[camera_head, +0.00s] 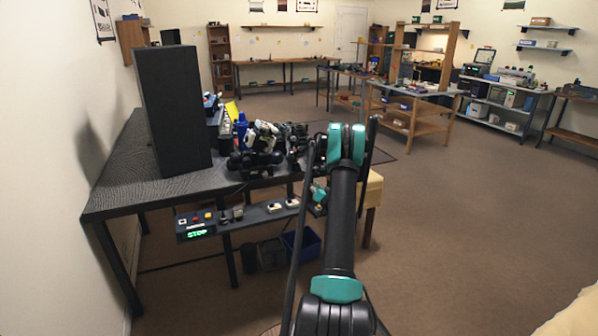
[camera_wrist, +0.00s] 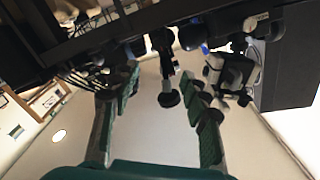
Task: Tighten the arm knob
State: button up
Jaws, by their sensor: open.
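In the wrist view, a black arm (camera_wrist: 165,58) hangs into the gap between my fingers and ends in a round dark knob (camera_wrist: 168,98). I take this for the arm knob, but its details are too dark to be sure. My gripper (camera_wrist: 161,80) is open, with one green-padded finger on each side of the knob. Clear space shows between the knob and both fingers, with no visible contact. In the head view, my arm covers much of the gripper, and the knob cannot be made out among the dark equipment (camera_head: 256,160).
A black-and-white device (camera_wrist: 232,72) sits close to the right finger. The dark table (camera_head: 130,185) carries a tall black box (camera_head: 172,110). A control box (camera_head: 196,224) and power strip (camera_head: 265,211) sit below its front edge. Open floor lies to the right.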

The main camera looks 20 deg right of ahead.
aim_at(299, 170)
jog(key=w+n, duration=0.1)
jog(key=w, duration=0.4)
jog(key=w+n, duration=0.2)
jog(key=w, duration=0.4)
jog(key=w+n, duration=0.1)
jog(key=w, duration=0.4)
jog(key=shift+w+a+n, duration=0.25)
jog(key=shift+a+n, duration=0.05)
jog(key=shift+c, duration=0.4)
